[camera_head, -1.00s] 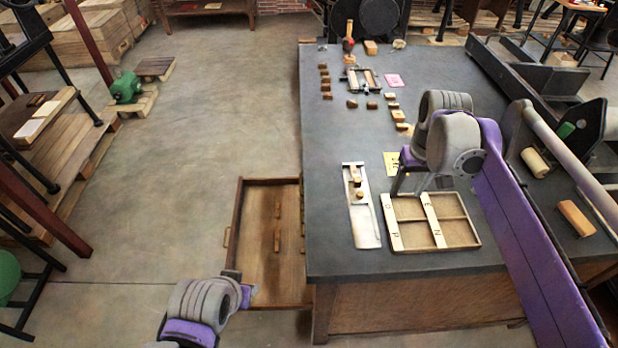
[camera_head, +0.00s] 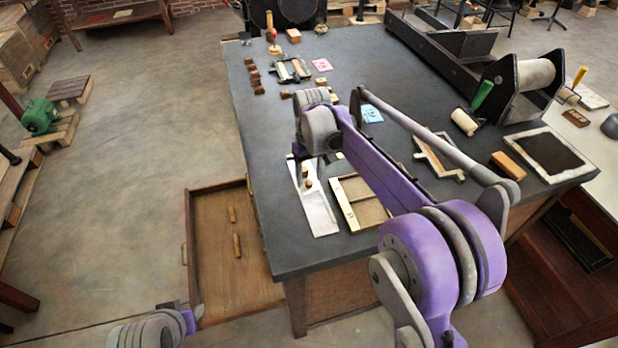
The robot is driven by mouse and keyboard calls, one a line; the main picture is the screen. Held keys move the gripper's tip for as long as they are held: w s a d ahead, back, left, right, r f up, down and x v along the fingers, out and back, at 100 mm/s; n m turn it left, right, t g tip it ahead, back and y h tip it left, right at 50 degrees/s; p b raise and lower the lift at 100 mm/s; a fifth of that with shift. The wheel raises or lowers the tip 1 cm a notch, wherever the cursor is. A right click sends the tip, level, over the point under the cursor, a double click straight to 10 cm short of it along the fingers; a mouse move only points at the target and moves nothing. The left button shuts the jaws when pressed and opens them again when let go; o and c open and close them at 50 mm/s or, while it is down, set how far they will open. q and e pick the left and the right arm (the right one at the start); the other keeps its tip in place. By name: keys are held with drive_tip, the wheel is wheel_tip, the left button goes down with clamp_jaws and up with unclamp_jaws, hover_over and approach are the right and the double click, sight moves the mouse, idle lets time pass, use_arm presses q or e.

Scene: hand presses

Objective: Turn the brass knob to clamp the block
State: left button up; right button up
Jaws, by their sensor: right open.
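A narrow pale metal tray (camera_head: 318,217) lies on the dark table top. A small brown-gold piece (camera_head: 308,184) sits on it; I cannot tell if it is the brass knob or the block. My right gripper (camera_head: 300,167) is open, pointing down over the tray's far end, close to that piece. Its fingers and wrist hide part of the tray, and contact cannot be told. My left gripper (camera_head: 194,312) is low at the bottom edge, by the near corner of the open drawer, and its fingers are too small to read.
The open wooden drawer (camera_head: 208,214) sticks out left of the table and holds two small wooden pieces. A wooden frame (camera_head: 343,188) lies right of the tray, partly behind my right arm. Small blocks, a roller (camera_head: 464,122) and an ink slab (camera_head: 546,128) stand on the table.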

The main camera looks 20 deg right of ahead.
drive_tip(key=shift+f, duration=0.55)
clamp_jaws()
